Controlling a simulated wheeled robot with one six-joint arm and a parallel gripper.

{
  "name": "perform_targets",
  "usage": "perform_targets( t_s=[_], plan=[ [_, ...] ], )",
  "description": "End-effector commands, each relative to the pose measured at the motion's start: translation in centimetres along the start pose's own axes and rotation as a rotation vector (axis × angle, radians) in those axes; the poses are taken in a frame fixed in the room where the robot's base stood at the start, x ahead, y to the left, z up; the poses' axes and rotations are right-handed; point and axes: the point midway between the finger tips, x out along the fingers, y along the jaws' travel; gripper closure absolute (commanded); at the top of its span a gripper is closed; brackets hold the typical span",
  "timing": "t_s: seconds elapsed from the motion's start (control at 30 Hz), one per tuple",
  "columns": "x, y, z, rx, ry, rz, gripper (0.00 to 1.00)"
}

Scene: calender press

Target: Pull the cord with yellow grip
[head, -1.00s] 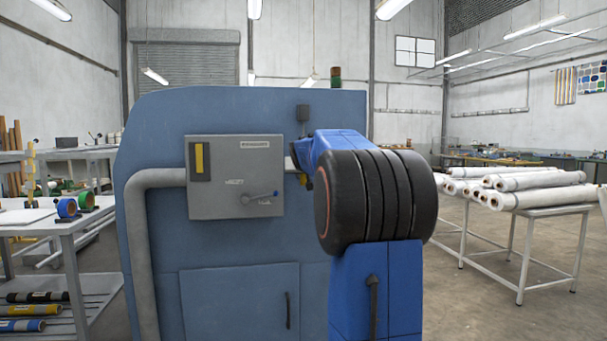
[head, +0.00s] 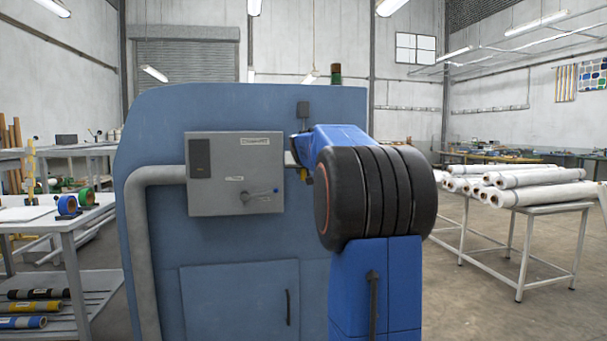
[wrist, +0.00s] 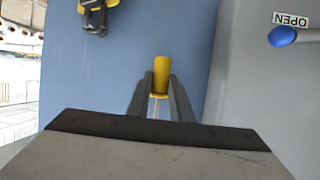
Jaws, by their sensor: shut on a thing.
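The yellow grip (wrist: 161,72) is between the two fingers of my gripper (wrist: 160,85) in the wrist view. A short pale stretch of cord (wrist: 156,104) shows at the grip's near end, between the fingers. My gripper is shut on the grip, in front of the blue machine face. In the head view my arm mostly hides my gripper, and a small yellow patch (head: 303,174) shows beside it. I cannot tell whether that patch is the grip.
A blue knob by an OPEN label (wrist: 282,37) is at right in the wrist view. White rolls (head: 535,195) lie on a table at right.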

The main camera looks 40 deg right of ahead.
Motion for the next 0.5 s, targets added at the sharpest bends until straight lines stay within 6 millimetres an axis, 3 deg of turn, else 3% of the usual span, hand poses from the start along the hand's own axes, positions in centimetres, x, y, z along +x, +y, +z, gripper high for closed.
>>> perform_targets(
  t_s=[0.2, 0.23, 0.3, 0.5],
  plan=[
    [0.01, 0.01, -0.01, -0.001, -0.001, 0.0, 1.0],
    [0.0, 0.01, -0.01, -0.001, -0.001, 0.0, 0.76],
    [0.0, 0.01, -0.02, -0.001, -0.001, 0.0, 0.59],
    [-0.01, 0.0, -0.04, -0.001, 0.0, 0.0, 0.59]
  ],
)
